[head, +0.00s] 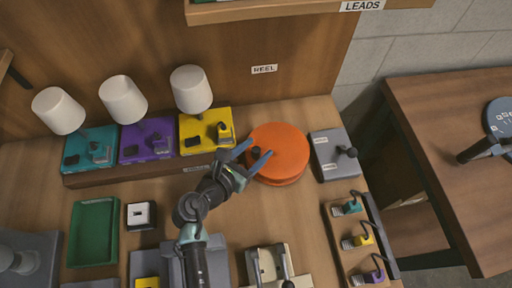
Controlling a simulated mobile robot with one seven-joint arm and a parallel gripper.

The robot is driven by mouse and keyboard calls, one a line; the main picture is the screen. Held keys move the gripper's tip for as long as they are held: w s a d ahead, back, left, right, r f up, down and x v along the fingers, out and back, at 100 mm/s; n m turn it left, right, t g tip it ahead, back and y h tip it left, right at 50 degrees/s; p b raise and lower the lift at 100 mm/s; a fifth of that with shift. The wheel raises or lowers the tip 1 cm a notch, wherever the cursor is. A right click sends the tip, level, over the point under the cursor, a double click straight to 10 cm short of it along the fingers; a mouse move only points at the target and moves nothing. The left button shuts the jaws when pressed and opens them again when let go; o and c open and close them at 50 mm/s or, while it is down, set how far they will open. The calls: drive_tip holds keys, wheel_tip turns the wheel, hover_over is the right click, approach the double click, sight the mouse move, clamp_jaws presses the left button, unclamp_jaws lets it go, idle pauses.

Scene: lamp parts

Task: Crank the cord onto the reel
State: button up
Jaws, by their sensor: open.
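The orange round reel (285,150) lies flat on the bench at the back, below a wall label reading REEL. A small dark knob (256,152) shows at the reel's left side. My gripper (259,148) is open, with its two blue fingers over the reel's left edge. One finger is on each side of the knob in the picture; I cannot tell whether they touch it. I cannot make out a cord on the reel.
A grey box with a black knob (334,155) stands right of the reel. Teal, purple and yellow lamp bases (205,130) with white shades stand to its left. A green tray (93,233) is at the left. A rack of small coloured parts (362,240) is at front right.

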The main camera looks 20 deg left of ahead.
drive_tip(key=shift+w+f, duration=0.1)
drive_tip(key=shift+w, duration=0.1)
clamp_jaws()
idle(1.4)
